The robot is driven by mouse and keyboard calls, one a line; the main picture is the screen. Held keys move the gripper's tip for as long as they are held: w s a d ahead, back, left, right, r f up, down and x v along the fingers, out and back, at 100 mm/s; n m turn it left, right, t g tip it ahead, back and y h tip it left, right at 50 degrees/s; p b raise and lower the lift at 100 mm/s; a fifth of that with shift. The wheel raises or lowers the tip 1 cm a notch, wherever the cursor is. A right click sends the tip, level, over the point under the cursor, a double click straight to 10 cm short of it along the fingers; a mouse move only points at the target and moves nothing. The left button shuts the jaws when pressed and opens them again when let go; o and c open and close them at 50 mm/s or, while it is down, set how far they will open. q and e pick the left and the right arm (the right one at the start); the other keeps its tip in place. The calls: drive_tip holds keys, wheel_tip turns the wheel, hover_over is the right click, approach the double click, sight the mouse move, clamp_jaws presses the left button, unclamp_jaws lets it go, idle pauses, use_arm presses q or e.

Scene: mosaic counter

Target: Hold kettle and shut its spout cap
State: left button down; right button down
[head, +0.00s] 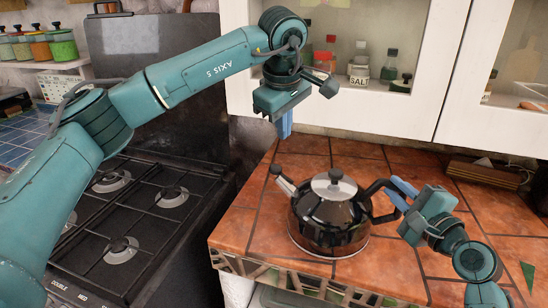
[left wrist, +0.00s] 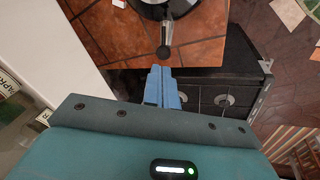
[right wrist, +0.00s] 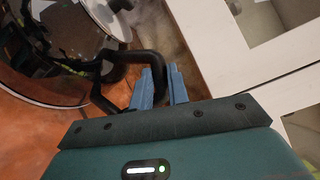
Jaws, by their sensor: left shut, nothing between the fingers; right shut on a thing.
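The kettle (head: 322,214) stands upright on the tiled counter, dark and shiny with a steel lid. Its spout (head: 286,186) points left and up, with the black spout cap (head: 275,170) at its tip; I cannot tell whether the cap is fully closed. In the left wrist view the cap (left wrist: 163,52) is just beyond my fingertips. My left gripper (head: 285,133) is shut and empty, above the spout and apart from it. My right gripper (head: 401,192) is shut on the black kettle handle (head: 376,191), which also shows in the right wrist view (right wrist: 110,88).
A gas stove (head: 125,215) lies to the left, beyond the counter edge. A white cabinet (head: 410,90) with jars hangs behind. A wooden box (head: 480,172) sits at the back right. The tiled counter (head: 245,225) is clear left of the kettle.

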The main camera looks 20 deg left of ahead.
use_arm(q)
drive_tip(key=r+m, duration=0.1)
drive_tip(key=m, duration=0.3)
drive_tip(key=a+r+m, duration=0.1)
drive_tip(key=m, duration=0.4)
drive_tip(key=r+m, duration=0.2)
drive_tip(key=m, duration=0.2)
drive_tip(key=shift+s+a+m, duration=0.15)
drive_tip(key=shift+s+m, duration=0.15)
drive_tip(key=shift+s, duration=0.05)
approach(274, 167)
drive_tip(key=x, duration=0.5)
drive_tip(key=shift+w+f, duration=0.1)
drive_tip(key=shift+f, duration=0.65)
